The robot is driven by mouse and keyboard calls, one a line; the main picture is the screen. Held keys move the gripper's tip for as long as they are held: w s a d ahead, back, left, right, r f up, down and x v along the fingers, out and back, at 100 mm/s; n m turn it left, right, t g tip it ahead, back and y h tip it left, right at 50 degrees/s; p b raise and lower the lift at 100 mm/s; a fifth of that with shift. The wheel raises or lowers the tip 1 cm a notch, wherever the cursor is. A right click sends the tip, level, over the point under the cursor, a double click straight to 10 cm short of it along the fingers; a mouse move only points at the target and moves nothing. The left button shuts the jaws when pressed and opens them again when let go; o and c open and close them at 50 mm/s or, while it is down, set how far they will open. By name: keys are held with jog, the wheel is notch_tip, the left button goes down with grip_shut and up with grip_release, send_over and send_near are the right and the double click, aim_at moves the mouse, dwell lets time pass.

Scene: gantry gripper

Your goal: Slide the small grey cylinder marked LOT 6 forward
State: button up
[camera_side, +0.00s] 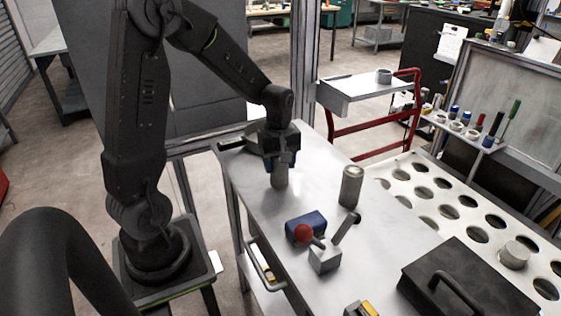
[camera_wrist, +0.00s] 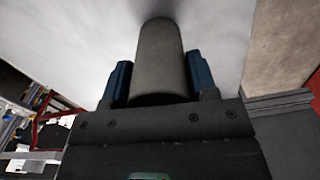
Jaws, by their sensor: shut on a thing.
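A small grey cylinder (camera_side: 279,178) stands upright on the light table near its far left end. In the wrist view the grey cylinder (camera_wrist: 162,60) sits between the two blue fingers of my gripper (camera_wrist: 158,82). My gripper (camera_side: 281,160) comes down from above in the side view and is shut on the cylinder. No LOT 6 marking is readable in either view. A second, taller grey cylinder (camera_side: 350,186) stands upright to the right, apart from my gripper.
A black case (camera_side: 468,284) lies at the front right. A white rack with round holes (camera_side: 441,187) borders the right side. Table between the cylinders is clear.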

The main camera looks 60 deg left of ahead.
jog(key=o, duration=1.3)
notch_tip(320, 180, up, 14)
jog(key=s+d+r+m+t, duration=0.1)
jog(key=s+d+m+t, duration=0.4)
jog(key=s+d+m, duration=0.7)
jog(key=d+m, duration=0.3)
jog(key=m, duration=0.1)
jog(key=shift+s+d+t, duration=0.15)
jog(key=shift+s+t, duration=0.15)
jog(key=shift+s, duration=0.05)
